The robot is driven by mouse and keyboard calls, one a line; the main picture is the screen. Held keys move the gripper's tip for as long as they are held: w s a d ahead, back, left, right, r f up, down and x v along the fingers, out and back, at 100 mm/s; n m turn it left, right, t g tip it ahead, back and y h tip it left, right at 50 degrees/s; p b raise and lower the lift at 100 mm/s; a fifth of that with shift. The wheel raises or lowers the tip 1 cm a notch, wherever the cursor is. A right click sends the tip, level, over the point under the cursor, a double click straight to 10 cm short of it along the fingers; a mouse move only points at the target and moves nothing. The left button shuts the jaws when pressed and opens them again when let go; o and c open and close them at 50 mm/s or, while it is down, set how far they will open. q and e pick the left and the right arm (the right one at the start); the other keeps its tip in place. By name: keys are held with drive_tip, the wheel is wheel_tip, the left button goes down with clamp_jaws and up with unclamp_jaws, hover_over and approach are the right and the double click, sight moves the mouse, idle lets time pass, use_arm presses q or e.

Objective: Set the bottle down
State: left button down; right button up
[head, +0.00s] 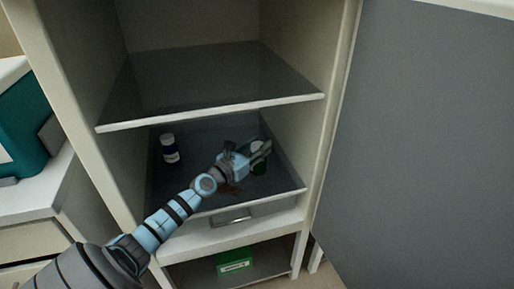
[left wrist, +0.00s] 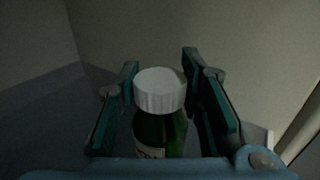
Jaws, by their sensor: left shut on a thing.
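A green bottle with a white ribbed cap (left wrist: 160,92) and a pale label stands between the fingers of my left gripper (left wrist: 160,65) in the left wrist view. In the head view the bottle (head: 259,167) is at the right side of the middle shelf (head: 200,190), partly covered by my left gripper (head: 262,150). The gripper is shut on the bottle, which looks upright. Its base is mostly hidden, so I cannot tell whether it touches the shelf. My right gripper is not in view.
A white bottle with a dark blue band (head: 169,149) stands at the left of the middle shelf. The upper shelf (head: 210,85) is close above. An open grey door (head: 420,140) is at right. A green box (head: 234,262) is below.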

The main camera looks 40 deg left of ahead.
use_arm(q)
drive_tip(key=c, duration=1.1)
unclamp_jaws()
drive_tip(key=shift+s, duration=0.3)
drive_tip(key=s, duration=0.3)
drive_tip(key=shift+s, duration=0.35)
approach(253, 150)
drive_tip(key=shift+w+d+r+b, duration=0.1)
drive_tip(key=shift+r+b, duration=0.15)
drive_tip(key=shift+b, duration=0.05)
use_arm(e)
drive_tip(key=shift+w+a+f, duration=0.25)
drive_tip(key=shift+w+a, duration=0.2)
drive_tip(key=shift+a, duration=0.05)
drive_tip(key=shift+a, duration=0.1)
